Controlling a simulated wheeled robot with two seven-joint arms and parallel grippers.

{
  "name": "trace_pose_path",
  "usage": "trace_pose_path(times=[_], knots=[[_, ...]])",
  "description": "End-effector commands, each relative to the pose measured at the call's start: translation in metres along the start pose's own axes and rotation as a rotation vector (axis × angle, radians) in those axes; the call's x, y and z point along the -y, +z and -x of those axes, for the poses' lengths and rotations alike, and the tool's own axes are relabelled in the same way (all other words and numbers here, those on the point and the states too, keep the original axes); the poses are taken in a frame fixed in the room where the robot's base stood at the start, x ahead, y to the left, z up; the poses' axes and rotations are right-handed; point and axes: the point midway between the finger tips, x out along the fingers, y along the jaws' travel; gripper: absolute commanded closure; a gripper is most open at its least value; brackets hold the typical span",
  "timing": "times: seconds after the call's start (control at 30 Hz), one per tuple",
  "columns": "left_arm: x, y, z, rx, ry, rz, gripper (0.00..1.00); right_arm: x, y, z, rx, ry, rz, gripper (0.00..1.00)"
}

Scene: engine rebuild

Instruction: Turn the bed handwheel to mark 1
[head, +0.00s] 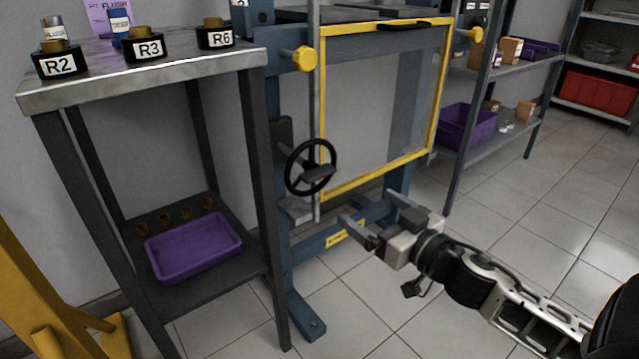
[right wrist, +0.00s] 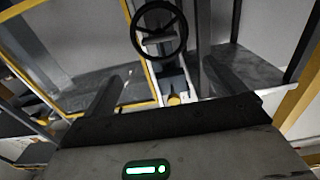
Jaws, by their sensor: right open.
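The bed handwheel (head: 311,167) is a black ring with a grey crossbar, mounted on the left post of the blue press frame. It also shows in the right wrist view (right wrist: 159,47), beyond the fingers near the top. My right gripper (head: 362,222) is to the right of the handwheel and a little lower, apart from it. Its two fingers are spread and empty; in the right wrist view they stand on either side (right wrist: 165,90). I cannot make out any mark numbers on the wheel. My left gripper is not in view.
A yellow-framed clear guard (head: 385,105) covers the press front, with a yellow knob (head: 305,59) at its upper left. A metal side table (head: 150,78) with labelled parts stands left, a purple tray (head: 193,248) on its lower shelf. Tiled floor is clear at right.

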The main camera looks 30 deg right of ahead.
Motion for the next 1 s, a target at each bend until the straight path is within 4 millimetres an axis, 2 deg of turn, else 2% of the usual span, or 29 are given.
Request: trace_pose_path(times=[0.3,0.6,0.8,1.0], knots=[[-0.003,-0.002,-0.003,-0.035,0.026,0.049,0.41,-0.001,0.0,-0.059,-0.003,0.001,0.004,0.05],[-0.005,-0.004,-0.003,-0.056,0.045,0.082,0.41,-0.002,-0.001,-0.107,-0.002,0.004,0.003,0.05],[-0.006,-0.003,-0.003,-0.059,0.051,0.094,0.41,-0.002,-0.001,-0.132,-0.001,0.005,0.001,0.05],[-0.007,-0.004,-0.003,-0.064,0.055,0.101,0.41,-0.001,0.0,-0.144,0.002,0.005,0.001,0.05]])
